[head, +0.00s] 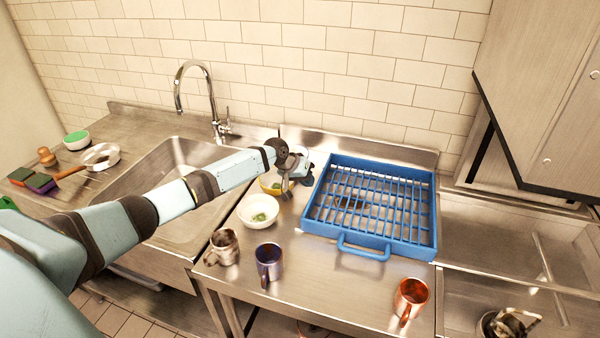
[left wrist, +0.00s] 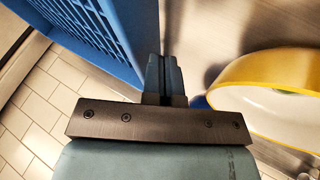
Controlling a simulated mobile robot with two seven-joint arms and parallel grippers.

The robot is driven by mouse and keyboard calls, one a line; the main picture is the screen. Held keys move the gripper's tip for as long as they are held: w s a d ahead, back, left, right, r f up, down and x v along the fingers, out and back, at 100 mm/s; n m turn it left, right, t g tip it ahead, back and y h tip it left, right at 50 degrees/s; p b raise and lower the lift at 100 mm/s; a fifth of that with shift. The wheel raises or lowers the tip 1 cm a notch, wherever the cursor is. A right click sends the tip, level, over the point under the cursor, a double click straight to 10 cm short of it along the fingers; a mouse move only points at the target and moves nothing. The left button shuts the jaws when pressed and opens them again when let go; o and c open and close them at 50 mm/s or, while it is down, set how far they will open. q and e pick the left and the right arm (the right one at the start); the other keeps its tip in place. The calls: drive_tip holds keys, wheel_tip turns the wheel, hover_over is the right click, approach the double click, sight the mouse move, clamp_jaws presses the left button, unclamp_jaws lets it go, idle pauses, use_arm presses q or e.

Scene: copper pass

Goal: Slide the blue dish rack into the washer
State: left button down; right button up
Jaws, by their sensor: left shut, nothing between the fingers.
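The blue dish rack (head: 390,200) lies flat on the steel counter, its looped front handle (head: 362,248) facing me. The washer stands to its right, with its steel hood (head: 545,85) raised and its low bed (head: 485,235) beside the rack. My left gripper (head: 287,190) is shut and empty, just left of the rack. In the left wrist view its fingertips (left wrist: 163,65) are together between the rack's side (left wrist: 110,35) and a yellow-rimmed bowl (left wrist: 265,85). I see no contact with the rack. My right gripper does not show.
A white bowl (head: 258,212), a patterned mug (head: 223,246), a blue mug (head: 268,262) and a copper mug (head: 411,297) stand around the rack's left and front. A metal item (head: 508,323) sits at the lower right. The sink (head: 165,205) is left.

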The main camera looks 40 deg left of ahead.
use_arm(q)
drive_tip(key=shift+w+d+f, duration=0.25)
drive_tip(key=shift+w+f, duration=0.1)
drive_tip(key=shift+f, duration=0.2)
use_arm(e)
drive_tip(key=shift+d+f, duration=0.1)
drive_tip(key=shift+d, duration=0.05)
use_arm(q)
drive_tip(key=shift+d, duration=0.1)
